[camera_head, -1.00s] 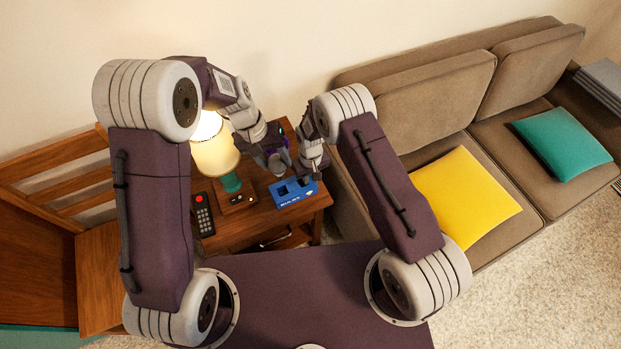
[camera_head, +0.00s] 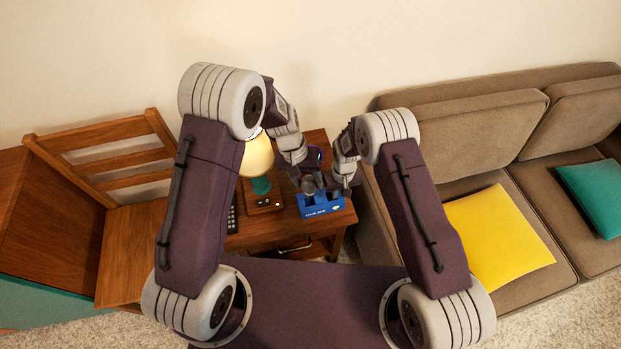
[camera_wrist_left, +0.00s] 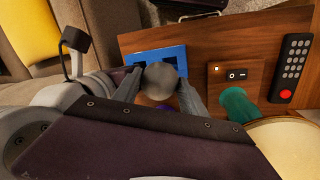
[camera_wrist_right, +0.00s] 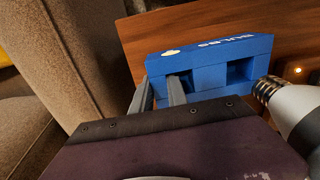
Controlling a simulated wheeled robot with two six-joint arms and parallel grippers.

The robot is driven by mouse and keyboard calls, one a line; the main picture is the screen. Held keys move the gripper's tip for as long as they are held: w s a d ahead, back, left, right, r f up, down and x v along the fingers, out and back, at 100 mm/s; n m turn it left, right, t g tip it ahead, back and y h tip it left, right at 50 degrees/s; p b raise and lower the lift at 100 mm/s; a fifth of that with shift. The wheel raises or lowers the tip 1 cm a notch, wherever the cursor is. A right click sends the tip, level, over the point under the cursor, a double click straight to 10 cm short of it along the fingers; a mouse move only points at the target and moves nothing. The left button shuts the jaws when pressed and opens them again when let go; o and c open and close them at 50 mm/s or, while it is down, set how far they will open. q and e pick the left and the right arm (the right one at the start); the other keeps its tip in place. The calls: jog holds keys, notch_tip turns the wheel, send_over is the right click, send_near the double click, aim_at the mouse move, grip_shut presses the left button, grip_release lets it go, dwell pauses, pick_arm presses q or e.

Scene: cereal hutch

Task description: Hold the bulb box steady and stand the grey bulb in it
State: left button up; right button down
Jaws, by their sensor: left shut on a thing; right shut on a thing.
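The blue bulb box (camera_head: 321,206) sits on the wooden side table, its lettered side facing me. It shows in the right wrist view (camera_wrist_right: 212,62) with two square openings on top. My right gripper (camera_wrist_right: 172,88) is shut on the box's wall at one end. My left gripper (camera_wrist_left: 160,92) is shut on the grey bulb (camera_wrist_left: 161,80), whose round glass shows in the left wrist view beside the box. In the right wrist view the bulb (camera_wrist_right: 290,105) shows its metal screw base near an open compartment. I cannot tell if the base touches the box.
A lamp with a cream shade (camera_head: 257,160) and green base stands left of the box, close to my left arm. A black remote (camera_wrist_left: 291,68) lies on the table (camera_wrist_left: 215,45). The sofa (camera_head: 465,140) borders the table on the right.

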pick_arm(q)
jog(key=shift+a+x, duration=0.25)
jog(key=shift+x, duration=0.75)
jog(key=shift+a+x, duration=0.2)
jog(key=shift+x, duration=0.8)
jog(key=shift+a+x, duration=0.25)
jog(key=shift+x, duration=0.75)
jog(key=shift+w+f, duration=0.15)
jog(key=shift+f, duration=0.05)
jog(key=o, duration=1.4)
jog(key=v, duration=1.2)
